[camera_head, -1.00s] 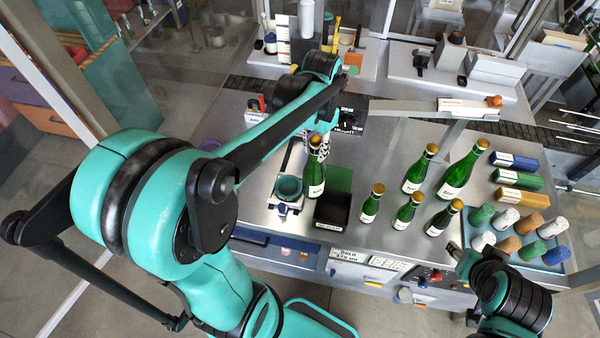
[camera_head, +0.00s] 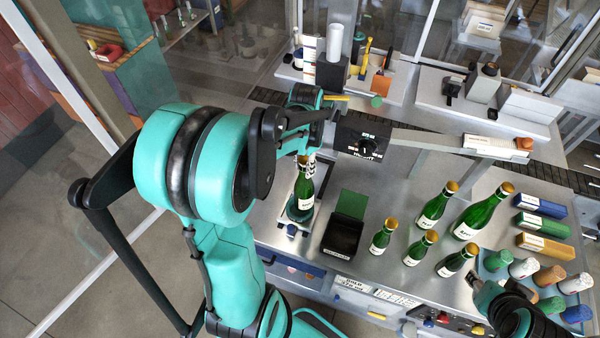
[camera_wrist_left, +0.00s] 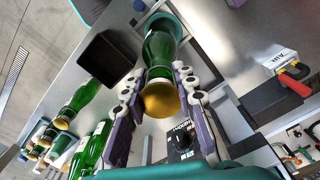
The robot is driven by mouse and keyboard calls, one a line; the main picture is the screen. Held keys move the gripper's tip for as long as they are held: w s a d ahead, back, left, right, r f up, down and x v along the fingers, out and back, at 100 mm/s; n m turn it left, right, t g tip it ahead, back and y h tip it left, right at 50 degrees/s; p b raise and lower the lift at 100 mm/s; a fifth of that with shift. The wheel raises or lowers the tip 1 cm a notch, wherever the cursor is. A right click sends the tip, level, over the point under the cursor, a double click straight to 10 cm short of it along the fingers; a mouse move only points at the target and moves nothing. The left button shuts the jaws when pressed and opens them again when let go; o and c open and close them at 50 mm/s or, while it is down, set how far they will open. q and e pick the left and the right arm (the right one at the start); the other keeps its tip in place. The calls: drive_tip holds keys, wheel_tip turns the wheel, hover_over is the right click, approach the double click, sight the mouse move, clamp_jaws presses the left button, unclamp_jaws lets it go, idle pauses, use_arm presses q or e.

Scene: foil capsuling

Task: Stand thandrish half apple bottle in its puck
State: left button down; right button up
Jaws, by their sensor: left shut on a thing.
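A green bottle (camera_head: 304,196) with a gold top and white label is held close to upright by my left gripper (camera_head: 308,160). In the left wrist view the gripper's fingers (camera_wrist_left: 160,90) close around the neck, below the gold top (camera_wrist_left: 160,99). The bottle's lower end is at the dark green puck (camera_head: 292,213), whose rim also shows in the left wrist view (camera_wrist_left: 184,24). I cannot tell whether the base rests fully on the puck's floor. My right gripper (camera_head: 475,284) is at the lower right, away from the bottle; its finger opening is unclear.
A black open box (camera_head: 342,238) with a green panel behind stands just right of the puck. Several green bottles (camera_head: 432,212) stand further right, beside coloured foil capsules (camera_head: 524,268) on a tray.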

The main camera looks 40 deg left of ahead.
sight(300, 174)
use_arm(q)
drive_tip(key=shift+s+a+f, duration=0.2)
drive_tip(key=shift+a+f, duration=0.2)
drive_tip(key=shift+a, duration=0.3)
wheel_tip(300, 174, down, 4)
drive_tip(key=shift+r, duration=0.15)
drive_tip(key=shift+f, duration=0.2)
drive_tip(key=shift+s+f, duration=0.1)
drive_tip(key=c, duration=1.2)
unclamp_jaws()
